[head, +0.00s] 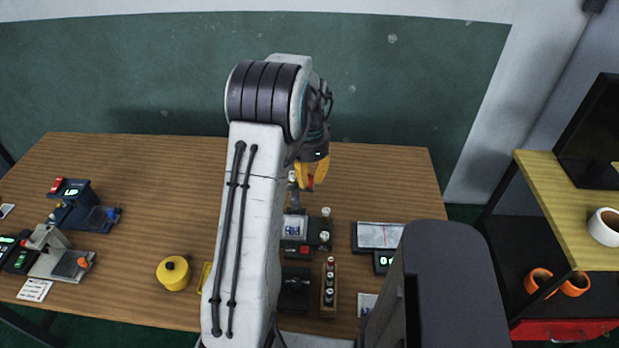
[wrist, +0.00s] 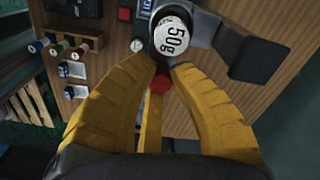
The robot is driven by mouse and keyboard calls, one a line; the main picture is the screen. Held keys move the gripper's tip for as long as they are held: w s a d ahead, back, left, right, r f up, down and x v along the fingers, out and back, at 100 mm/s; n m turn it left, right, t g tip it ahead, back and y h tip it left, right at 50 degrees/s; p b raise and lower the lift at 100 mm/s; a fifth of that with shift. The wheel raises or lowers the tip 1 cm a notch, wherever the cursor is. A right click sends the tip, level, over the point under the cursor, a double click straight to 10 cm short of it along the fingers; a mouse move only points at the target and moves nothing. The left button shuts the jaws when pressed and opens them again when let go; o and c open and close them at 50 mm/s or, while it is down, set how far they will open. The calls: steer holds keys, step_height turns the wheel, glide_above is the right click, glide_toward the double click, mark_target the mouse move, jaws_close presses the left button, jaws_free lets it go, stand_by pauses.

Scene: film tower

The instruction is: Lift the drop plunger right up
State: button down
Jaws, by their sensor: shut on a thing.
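My gripper (head: 313,178) reaches down over the back of the wooden table, its yellow fingers closed in. The drop plunger shows as a red knob (wrist: 159,84) between the fingers in the wrist view, with a bit of red also between them in the head view (head: 310,182). The gripper is shut on it; the fingers hide its lower part, so I cannot tell how high it stands. A pale round weight marked 50g (wrist: 173,38) sits just beyond the fingertips, by a dark grey arm-like part (wrist: 248,55).
A grey device with a small screen (head: 294,227) stands below the gripper. A yellow pot (head: 173,273) stands left. The table's back left is clear.

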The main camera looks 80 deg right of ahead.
steer(key=c, duration=1.1)
jaws_free()
step_height(320, 180, up, 12)
steer(key=shift+f, duration=0.1)
